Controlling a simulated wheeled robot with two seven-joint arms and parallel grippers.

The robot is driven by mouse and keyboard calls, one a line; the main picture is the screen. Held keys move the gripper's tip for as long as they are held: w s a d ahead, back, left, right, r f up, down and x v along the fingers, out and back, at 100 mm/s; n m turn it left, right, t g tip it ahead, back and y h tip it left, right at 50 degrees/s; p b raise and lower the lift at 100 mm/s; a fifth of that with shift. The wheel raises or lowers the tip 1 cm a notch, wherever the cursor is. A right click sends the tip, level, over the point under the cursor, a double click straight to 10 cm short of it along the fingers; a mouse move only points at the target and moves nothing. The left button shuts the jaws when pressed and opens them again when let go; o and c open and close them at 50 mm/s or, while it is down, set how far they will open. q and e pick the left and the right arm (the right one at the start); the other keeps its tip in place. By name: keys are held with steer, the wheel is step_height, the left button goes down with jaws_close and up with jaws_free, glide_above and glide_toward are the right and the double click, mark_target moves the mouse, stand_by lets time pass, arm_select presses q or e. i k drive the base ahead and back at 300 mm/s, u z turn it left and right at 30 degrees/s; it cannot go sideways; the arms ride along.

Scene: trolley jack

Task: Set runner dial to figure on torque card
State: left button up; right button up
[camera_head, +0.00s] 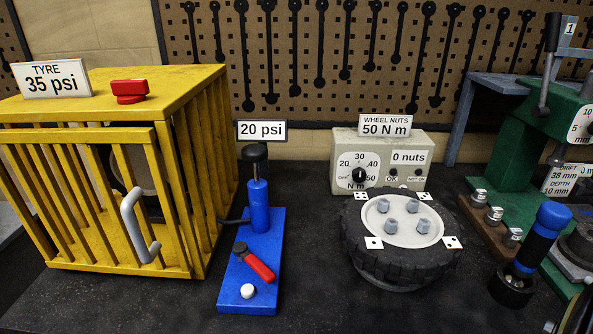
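The runner dial (359,176) is a black knob on the front of a grey control box (338,150). Its scale reads OFF, 20, 30, 40 and 50, with N m below. The knob's pointer is too small to read surely. The torque card (384,125) stands on top of the box and reads WHEEL NUTS 50 N m. A display on the box reads 0 nuts, above two small lamps marked OK and NOT OK. Neither of my grippers is in view.
A tyred wheel (400,240) with several nuts lies before the box. A blue-and-black tool (540,238) stands to the right near a green press (520,130). A blue pump (255,235) and yellow cage (90,125) stand left. Bare bench lies between pump and wheel.

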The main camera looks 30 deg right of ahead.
mark_target(358, 174)
steer(key=u, duration=1.6)
steer(key=k, duration=0.75)
steer(key=z, duration=1.75)
